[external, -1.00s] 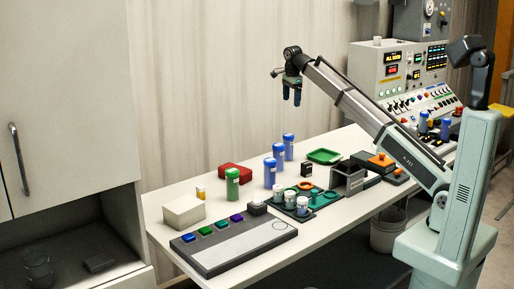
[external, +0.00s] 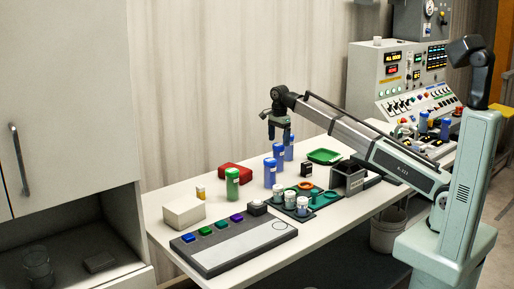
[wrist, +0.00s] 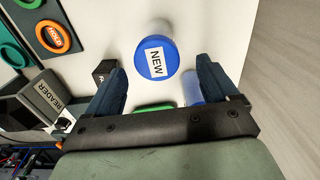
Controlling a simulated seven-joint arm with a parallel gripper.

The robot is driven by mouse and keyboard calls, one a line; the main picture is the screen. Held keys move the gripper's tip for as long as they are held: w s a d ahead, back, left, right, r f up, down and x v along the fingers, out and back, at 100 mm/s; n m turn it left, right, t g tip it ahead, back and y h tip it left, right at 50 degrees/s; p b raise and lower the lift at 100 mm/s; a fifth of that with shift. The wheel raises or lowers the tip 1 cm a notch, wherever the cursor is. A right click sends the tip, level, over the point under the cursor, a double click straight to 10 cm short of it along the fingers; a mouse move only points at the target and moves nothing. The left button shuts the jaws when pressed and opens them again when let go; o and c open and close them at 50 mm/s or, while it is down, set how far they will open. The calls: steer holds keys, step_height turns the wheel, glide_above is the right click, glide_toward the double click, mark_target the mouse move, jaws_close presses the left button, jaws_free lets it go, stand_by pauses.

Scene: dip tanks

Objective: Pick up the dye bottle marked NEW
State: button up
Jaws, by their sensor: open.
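The dye bottle marked NEW (wrist: 156,57) shows in the wrist view as a round blue cap with a white label, standing upright just ahead of and between my fingertips. My gripper (wrist: 161,70) is open and empty, with one dark finger on each side of that cap. In the external view my gripper (external: 278,138) points down above a group of blue bottles, a front one (external: 270,173), a middle one (external: 278,158) and a back one (external: 289,147). Their markings cannot be read there. Another blue bottle (wrist: 192,92) is partly hidden by my right-hand finger in the wrist view.
A small black box (external: 306,170), a green tray (external: 324,156) and a grey reader box (external: 348,178) stand to the right. Capped white jars (external: 289,199) stand in front.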

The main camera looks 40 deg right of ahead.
mark_target(279, 145)
steer(key=shift+s+a+f, duration=0.1)
steer(key=shift+a+f, duration=0.05)
steer(key=shift+f, duration=1.35)
steer(key=shift+s+a+f, duration=0.1)
steer(key=shift+f, duration=1.4)
steer(key=shift+c, duration=0.3)
steer(key=c, duration=1.2)
